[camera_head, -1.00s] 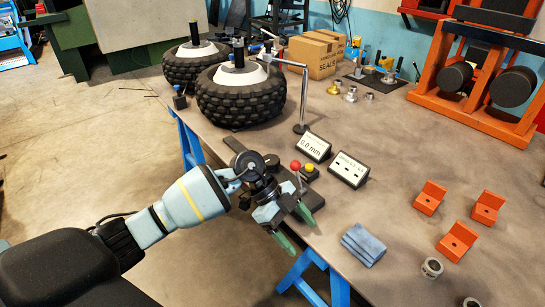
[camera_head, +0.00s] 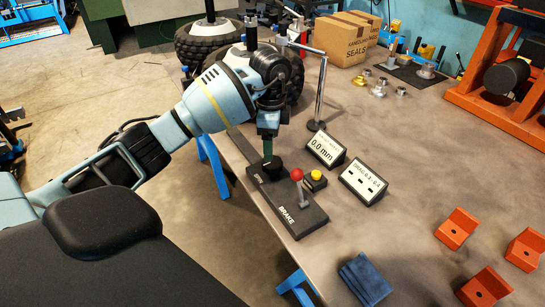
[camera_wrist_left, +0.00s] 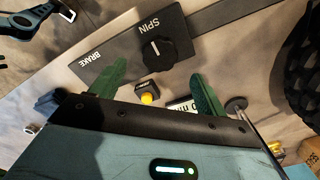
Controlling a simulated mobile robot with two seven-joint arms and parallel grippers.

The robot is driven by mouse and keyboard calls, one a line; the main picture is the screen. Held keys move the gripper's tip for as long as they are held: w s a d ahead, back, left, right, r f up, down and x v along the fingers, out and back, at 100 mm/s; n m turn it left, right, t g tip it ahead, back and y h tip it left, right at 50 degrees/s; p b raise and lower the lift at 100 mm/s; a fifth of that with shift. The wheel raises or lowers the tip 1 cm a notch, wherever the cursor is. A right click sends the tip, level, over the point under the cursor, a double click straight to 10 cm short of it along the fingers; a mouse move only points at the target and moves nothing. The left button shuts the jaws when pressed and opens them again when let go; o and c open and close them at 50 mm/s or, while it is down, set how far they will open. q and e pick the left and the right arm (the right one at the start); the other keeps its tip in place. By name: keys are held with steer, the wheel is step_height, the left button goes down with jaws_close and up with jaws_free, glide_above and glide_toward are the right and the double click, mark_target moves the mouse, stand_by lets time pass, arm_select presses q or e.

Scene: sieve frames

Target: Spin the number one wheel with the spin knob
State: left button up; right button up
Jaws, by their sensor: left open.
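The black spin knob (camera_head: 272,168) sits on a dark panel (camera_head: 300,218) marked BRAKE at the table's near edge. In the left wrist view the knob (camera_wrist_left: 166,54) shows beside the word SPIN. My left gripper (camera_head: 268,152) points down just above the knob. In the wrist view its two green fingers (camera_wrist_left: 158,70) are apart, with the knob in line with the gap; contact cannot be told. Two black-tyred wheels (camera_head: 196,43) stand at the back, partly hidden by my arm. Which is number one cannot be read. My right gripper is not in view.
A red-topped brake lever (camera_head: 297,175) and a yellow button (camera_head: 316,175) are close right of the knob. Displays read 0.0 mm (camera_head: 325,148) and DRAG (camera_head: 363,182). A metal post (camera_head: 320,95) stands behind. Orange blocks (camera_head: 457,228) and a blue cloth (camera_head: 364,278) lie right.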

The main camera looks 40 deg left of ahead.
mark_target(272, 167)
arm_select(q)
step_height(272, 167, down, 7)
steer(key=shift+r, duration=0.15)
stand_by(0.4)
steer(key=c, duration=1)
